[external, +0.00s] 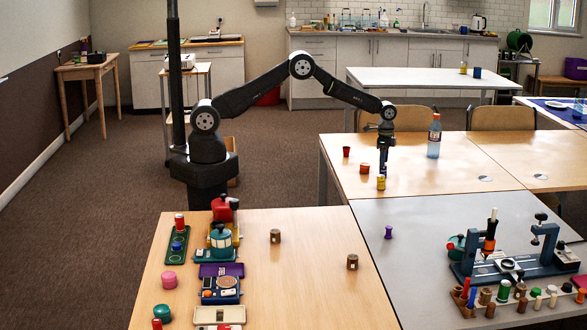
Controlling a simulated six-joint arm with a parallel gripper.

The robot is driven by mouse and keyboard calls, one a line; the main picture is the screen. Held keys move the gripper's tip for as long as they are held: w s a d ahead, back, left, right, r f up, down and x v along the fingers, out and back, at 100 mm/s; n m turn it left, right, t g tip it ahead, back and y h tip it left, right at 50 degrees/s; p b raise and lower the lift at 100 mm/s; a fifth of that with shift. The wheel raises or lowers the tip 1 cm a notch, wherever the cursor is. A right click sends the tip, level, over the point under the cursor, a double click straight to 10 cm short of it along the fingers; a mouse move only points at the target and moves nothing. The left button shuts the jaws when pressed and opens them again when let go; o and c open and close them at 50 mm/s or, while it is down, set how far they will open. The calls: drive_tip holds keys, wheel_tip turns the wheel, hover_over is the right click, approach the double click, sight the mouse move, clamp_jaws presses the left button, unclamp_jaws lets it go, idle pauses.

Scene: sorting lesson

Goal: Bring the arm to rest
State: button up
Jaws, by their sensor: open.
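My gripper (383,171) is at the end of my outstretched arm, pointing down over the near left part of the far wooden table (430,177). It is open, and I see nothing held in it. A small yellow can (381,183) stands just below the fingertips; whether they touch it I cannot tell. A small red-orange cup (364,169) stands just left of the gripper, and a darker red cup (346,151) stands farther left. My arm reaches up and over from its base at the left of the tables.
A water bottle (434,137) stands right of the gripper. A purple piece (388,232) stands on the grey table (425,280), with a workstation (510,262) and several pegs at right. The near wooden table (310,290) holds trays and coloured pots at left; its right part is mostly clear.

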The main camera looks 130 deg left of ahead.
wheel_tip(320, 180, down, 4)
drive_tip(key=shift+r, duration=0.2)
wheel_tip(320, 180, up, 11)
wheel_tip(320, 180, down, 12)
drive_tip(key=shift+r, duration=0.1)
wheel_tip(320, 180, up, 4)
drive_tip(key=shift+r, duration=0.2)
drive_tip(key=w+d+r, duration=0.3)
drive_tip(key=d+r, duration=0.9)
drive_tip(key=r, duration=0.1)
drive_tip(key=w+d+m, duration=0.2)
drive_tip(key=w+d, duration=0.1)
drive_tip(key=d, duration=1.1)
drive_tip(key=w+d+m, duration=0.2)
drive_tip(key=d, duration=1.2)
drive_tip(key=w+d+m, duration=0.3)
drive_tip(key=d, duration=1.1)
drive_tip(key=shift+w, duration=0.35)
drive_tip(key=shift+d+f, duration=0.1)
